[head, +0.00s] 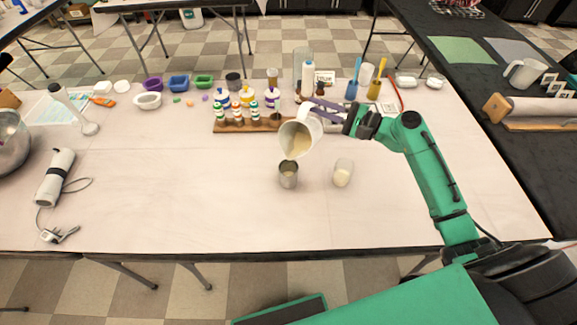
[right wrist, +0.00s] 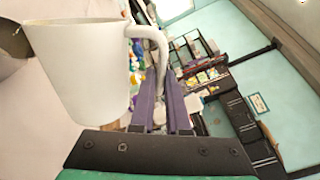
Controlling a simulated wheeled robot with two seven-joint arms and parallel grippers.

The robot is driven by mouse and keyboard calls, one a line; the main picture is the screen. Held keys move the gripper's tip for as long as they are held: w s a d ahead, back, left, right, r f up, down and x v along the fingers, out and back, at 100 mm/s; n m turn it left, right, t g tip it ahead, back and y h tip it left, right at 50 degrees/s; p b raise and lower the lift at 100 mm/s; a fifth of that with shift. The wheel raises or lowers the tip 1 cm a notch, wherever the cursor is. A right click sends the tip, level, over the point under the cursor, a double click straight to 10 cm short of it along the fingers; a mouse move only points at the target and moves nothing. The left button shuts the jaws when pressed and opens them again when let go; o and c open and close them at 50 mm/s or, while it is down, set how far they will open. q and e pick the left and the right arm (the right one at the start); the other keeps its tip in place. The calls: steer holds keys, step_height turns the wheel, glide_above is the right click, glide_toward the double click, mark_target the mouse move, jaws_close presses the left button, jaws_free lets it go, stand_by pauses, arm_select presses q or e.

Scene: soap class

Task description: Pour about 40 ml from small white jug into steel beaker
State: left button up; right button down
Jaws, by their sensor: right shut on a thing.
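The small white jug (head: 299,137) is tilted in the head view, its mouth turned down toward the front left, with pale liquid inside. It is above the steel beaker (head: 288,176), which stands upright on the table. I cannot make out a stream between them. My right gripper (head: 322,110) is shut on the jug's handle; in the right wrist view the fingers (right wrist: 163,105) close around the handle and the white jug (right wrist: 85,75) shows at the left. A part of the steel beaker (right wrist: 14,42) shows at that view's left edge. My left gripper is not in view.
A glass with pale contents (head: 343,173) stands right of the beaker. A wooden rack (head: 232,126) with several small bottles is behind the jug. A white hand blender (head: 56,177) lies at the left. The front of the table (head: 200,215) is clear.

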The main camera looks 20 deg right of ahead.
steer(key=shift+w, duration=0.1)
stand_by(0.4)
steer(key=shift+w+d+m+p, duration=0.2)
steer(key=shift+d+m+p, duration=0.1)
steer(key=shift+m, duration=0.2)
steer(key=w+d+f+m+b, duration=0.1)
steer(key=f+m+b, duration=0.2)
steer(key=f, duration=0.1)
steer(key=w+d+f+m+b, duration=0.2)
steer(key=f+m+b, duration=0.1)
steer(key=f, duration=0.2)
steer(key=w+d+f+m+b, duration=0.2)
steer(key=f+m+b, duration=0.1)
steer(key=f+m, duration=0.1)
steer(key=shift+w+d+f, duration=0.15)
steer(key=shift+w+f, duration=0.05)
steer(key=shift+w, duration=0.05)
steer(key=shift+w+d+f+m+b, duration=0.15)
steer(key=shift+f+m+b, duration=0.3)
steer(key=shift+m, duration=0.05)
